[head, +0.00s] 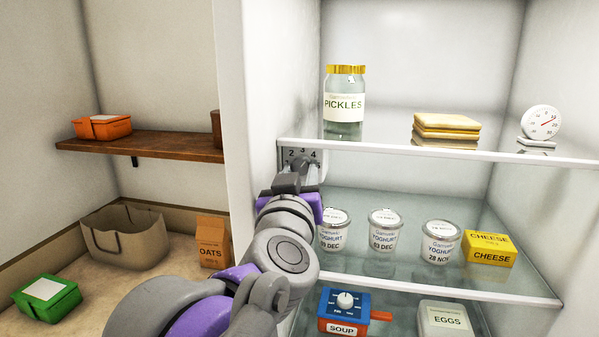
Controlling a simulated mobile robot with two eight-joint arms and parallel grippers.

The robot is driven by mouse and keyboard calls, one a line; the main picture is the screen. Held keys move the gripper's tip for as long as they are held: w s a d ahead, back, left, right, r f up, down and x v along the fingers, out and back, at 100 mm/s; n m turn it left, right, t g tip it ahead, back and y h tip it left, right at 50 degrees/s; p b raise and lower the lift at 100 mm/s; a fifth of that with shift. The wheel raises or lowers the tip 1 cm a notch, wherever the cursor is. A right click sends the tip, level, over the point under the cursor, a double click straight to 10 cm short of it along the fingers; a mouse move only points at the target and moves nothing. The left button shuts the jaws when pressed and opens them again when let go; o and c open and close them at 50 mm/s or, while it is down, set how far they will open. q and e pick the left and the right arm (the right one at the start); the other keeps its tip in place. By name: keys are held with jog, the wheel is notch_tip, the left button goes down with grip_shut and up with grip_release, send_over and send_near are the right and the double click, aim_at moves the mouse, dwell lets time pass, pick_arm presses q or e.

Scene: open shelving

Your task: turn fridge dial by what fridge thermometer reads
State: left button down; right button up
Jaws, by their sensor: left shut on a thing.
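The fridge dial's number plate (302,155) is on the fridge's left inner wall, just under the top shelf; 2, 3 and 4 show on it. My left gripper (306,176) is shut on the dial knob, and the gripper and arm hide the knob and the lower part of the plate. The fridge thermometer (541,124) is a round white dial on a stand at the right end of the top shelf. Its red needle slants across the face, up to the right; its figures are too small to read surely. My right gripper is out of view.
The top shelf holds a pickles jar (344,108) and a yellow stack (445,128). Yoghurt tubs (385,232) and cheese (490,249) stand below, near my arm. Lower are a soup box (343,312) and eggs (447,319). The pantry with a basket (124,240) is left.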

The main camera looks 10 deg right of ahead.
pick_arm(q)
jog(key=shift+c, duration=2.4)
grip_release()
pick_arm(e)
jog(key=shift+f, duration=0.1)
